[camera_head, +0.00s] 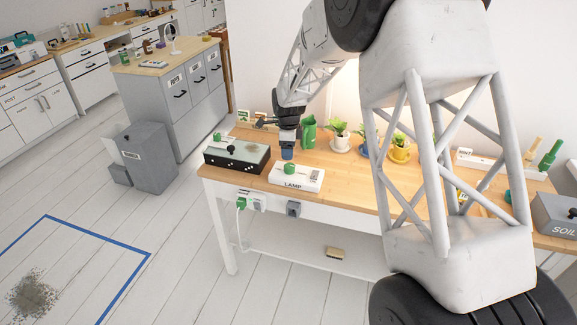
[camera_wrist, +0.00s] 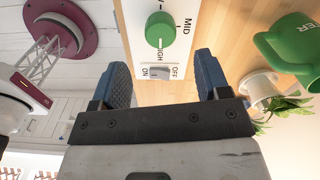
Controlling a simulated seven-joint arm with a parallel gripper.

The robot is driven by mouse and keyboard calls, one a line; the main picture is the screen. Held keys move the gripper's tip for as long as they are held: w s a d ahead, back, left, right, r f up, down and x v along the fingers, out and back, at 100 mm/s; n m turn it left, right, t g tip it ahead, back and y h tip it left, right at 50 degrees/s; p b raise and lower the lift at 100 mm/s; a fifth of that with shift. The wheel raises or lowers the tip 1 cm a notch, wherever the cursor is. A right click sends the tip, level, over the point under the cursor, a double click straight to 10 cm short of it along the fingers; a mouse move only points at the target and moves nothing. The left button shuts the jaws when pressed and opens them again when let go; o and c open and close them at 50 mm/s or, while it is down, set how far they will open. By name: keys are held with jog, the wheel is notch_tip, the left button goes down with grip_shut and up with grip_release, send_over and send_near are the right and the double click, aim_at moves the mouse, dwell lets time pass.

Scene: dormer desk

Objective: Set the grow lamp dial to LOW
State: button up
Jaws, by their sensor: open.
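The lamp control box (camera_head: 297,178) is white, marked LAMP, and sits near the front edge of the wooden desk. Its round green dial (camera_head: 290,168) also shows in the wrist view (camera_wrist: 160,29), with a pale mark that appears to point toward HIGH. MID is readable beside the dial; LOW is not visible. A grey ON/OFF rocker switch (camera_wrist: 160,72) sits below the dial in the wrist view; its setting is unclear. My gripper (camera_wrist: 163,78) is open and empty, its blue fingers apart in front of the box. In the head view my gripper (camera_head: 287,151) is just behind the box.
A black-fronted box (camera_head: 237,155) stands close on the left. A green jug (camera_head: 308,133) and potted plants (camera_head: 340,137) stand behind and to the right. A grey SOIL bin (camera_head: 556,215) is at far right. Sockets (camera_head: 293,208) sit on the desk's front edge.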

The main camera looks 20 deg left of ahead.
aim_at(288, 165)
jog(key=shift+f, duration=0.15)
jog(key=shift+f, duration=3.75)
jog(key=shift+c, duration=0.3)
jog(key=c, duration=0.9)
jog(key=shift+o, duration=0.2)
